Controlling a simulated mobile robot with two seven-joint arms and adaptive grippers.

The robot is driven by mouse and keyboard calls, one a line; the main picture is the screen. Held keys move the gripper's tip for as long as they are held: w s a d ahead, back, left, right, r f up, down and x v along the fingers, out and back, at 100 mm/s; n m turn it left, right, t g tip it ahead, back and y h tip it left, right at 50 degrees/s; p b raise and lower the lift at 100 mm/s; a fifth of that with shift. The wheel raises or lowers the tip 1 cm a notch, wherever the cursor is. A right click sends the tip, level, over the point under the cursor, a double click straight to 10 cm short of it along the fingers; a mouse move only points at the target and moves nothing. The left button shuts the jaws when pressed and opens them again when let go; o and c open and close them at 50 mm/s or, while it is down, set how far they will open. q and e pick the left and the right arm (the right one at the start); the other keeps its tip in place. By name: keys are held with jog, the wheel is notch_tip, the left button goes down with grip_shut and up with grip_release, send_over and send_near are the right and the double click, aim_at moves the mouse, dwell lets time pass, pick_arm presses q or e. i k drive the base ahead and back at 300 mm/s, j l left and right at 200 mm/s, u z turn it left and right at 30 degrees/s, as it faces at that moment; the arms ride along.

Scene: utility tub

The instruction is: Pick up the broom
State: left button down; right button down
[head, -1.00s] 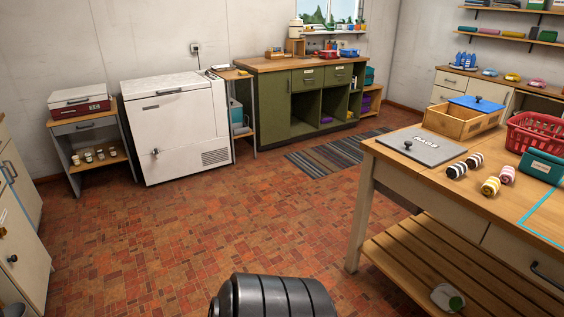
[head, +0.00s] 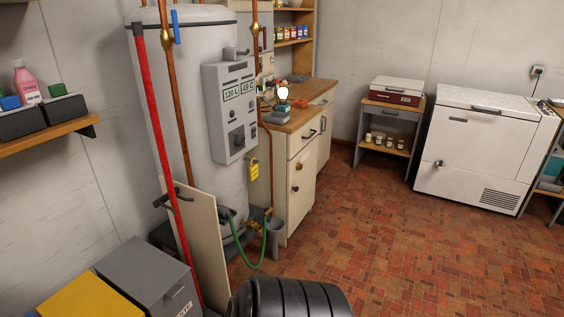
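A long red pole (head: 162,130) with a dark top end leans in front of the grey water tank at the left of the head view. It looks like the broom's handle. Its lower end goes down behind the grey bin, and no bristles or broom head can be seen. Neither of my grippers is in view.
A yellow-topped bin (head: 88,299) and a grey lidded bin (head: 145,270) stand at the lower left. A pale board (head: 203,240) leans by the tank (head: 205,90). A green hose (head: 243,257) hangs near a cabinet (head: 300,175). Open tiled floor (head: 410,245) lies to the right.

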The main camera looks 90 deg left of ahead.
aim_at(137, 32)
jog(key=u, duration=3.55)
